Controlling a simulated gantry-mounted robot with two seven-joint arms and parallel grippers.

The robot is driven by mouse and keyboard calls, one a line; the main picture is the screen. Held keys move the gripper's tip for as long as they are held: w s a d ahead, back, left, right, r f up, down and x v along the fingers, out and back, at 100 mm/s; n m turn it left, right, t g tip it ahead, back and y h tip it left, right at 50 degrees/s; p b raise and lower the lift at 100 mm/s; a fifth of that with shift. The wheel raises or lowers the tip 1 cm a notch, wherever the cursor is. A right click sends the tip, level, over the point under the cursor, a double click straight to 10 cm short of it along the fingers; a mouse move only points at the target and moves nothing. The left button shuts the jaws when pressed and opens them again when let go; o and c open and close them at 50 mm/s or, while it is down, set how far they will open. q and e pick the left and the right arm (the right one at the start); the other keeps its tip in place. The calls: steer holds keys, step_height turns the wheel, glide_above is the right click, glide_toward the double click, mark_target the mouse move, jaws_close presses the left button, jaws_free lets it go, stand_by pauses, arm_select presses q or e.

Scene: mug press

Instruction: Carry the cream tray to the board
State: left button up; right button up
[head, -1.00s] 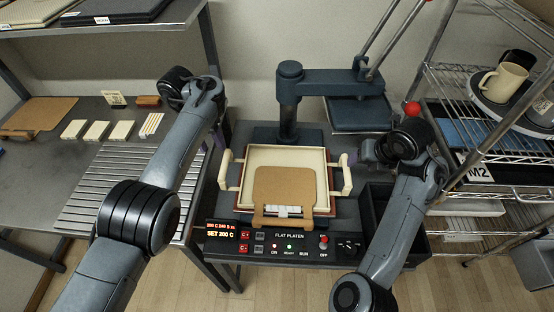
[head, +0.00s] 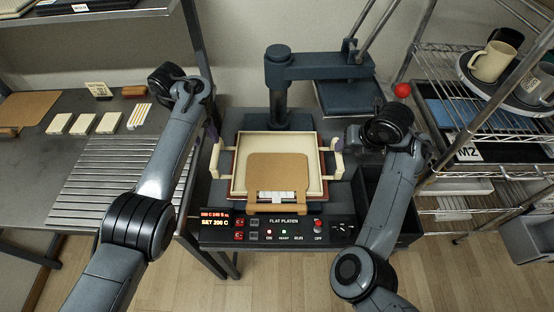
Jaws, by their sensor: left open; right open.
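The cream tray (head: 238,178) sits flat on the press's lower platen, with a cream handle on its left and right sides. A tan sheet (head: 278,172) with a tan bar and small white pieces at its front lies over its middle. A tan board (head: 28,108) lies on the bench at far left. My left gripper (head: 213,137) is open beside the tray's left handle, partly hidden by its wrist. My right gripper (head: 345,143) is open beside the right handle, mostly hidden by its wrist. I see no clear contact with either handle.
The press head (head: 347,97) is swung to the right, leaving the tray uncovered. A control panel (head: 275,232) runs along the front. A slatted rack (head: 115,180) and several cream blocks (head: 82,123) are on the left bench. A wire shelf (head: 480,130) with mugs stands right.

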mark_target(214, 152)
arm_select(q)
steer(key=f, duration=0.3)
steer(key=shift+s+d+f, duration=0.1)
steer(key=shift+d, duration=0.3)
steer(key=shift+f, duration=0.35)
steer(key=shift+d+f, duration=0.25)
steer(key=shift+f, duration=0.85)
steer(key=shift+d+f, duration=0.2)
steer(key=shift+f, duration=0.85)
arm_select(e)
steer(key=shift+x, duration=4.25)
arm_select(q)
steer(key=shift+c, duration=0.2)
arm_select(e)
steer(key=shift+c, duration=0.2)
arm_select(q)
jaws_close()
arm_select(e)
jaws_close()
steer(key=shift+r, duration=0.1)
